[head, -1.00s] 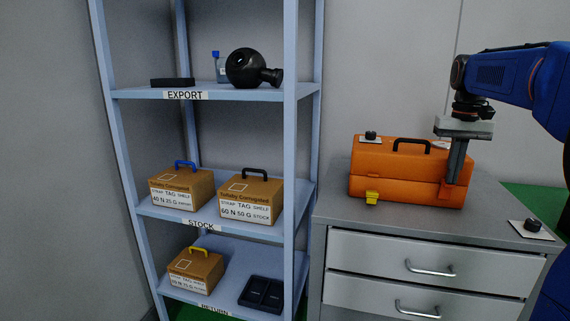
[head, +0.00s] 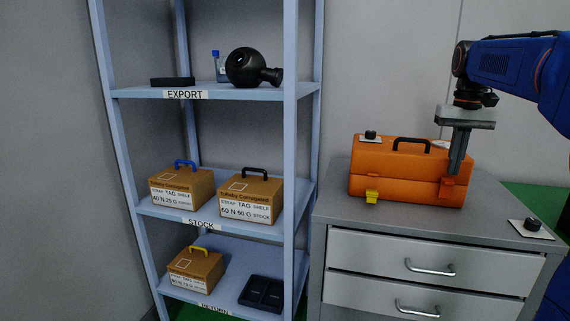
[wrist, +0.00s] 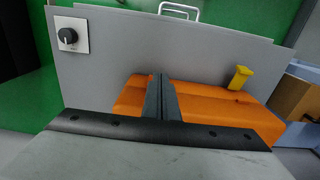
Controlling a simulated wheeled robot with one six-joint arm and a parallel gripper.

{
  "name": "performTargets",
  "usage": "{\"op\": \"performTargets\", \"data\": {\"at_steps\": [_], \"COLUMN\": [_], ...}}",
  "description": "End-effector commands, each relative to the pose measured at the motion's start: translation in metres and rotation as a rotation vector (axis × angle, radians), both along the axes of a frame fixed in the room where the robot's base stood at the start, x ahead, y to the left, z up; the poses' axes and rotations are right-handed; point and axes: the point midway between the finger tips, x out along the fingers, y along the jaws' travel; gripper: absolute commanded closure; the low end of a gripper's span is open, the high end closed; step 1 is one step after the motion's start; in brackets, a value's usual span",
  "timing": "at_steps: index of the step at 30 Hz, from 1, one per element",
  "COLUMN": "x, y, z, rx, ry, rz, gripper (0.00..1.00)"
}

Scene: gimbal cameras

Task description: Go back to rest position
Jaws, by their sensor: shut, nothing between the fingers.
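My gripper (head: 458,158) is shut and empty. It points down at the right end of the orange toolbox, and from the head view I cannot tell whether it touches it. In the wrist view my gripper's fingers (wrist: 162,95) are pressed together over the orange toolbox (wrist: 205,100). The toolbox (head: 400,172) is closed and stands on the grey drawer cabinet (head: 430,225). It has a black handle, a yellow latch in front and a black knob on its lid.
A blue-grey shelf rack (head: 290,180) stands left of the cabinet, with boxes, trays and a black camera-like object (head: 247,67). A black knob on a white plate (head: 531,226) sits on the cabinet's right side. Space above the toolbox's left part is clear.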

Motion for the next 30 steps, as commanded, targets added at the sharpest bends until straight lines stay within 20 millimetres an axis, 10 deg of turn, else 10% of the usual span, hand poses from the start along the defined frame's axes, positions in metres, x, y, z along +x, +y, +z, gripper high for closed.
{"op": "performTargets", "data": {"at_steps": [14, 30], "x": [-0.109, -0.239], "y": [0.078, 0.135], "z": [-0.054, -0.172], "rx": [-0.034, -0.054], "ry": [-0.144, -0.325], "rz": [0.104, 0.223], "gripper": [1.0, 1.0]}}
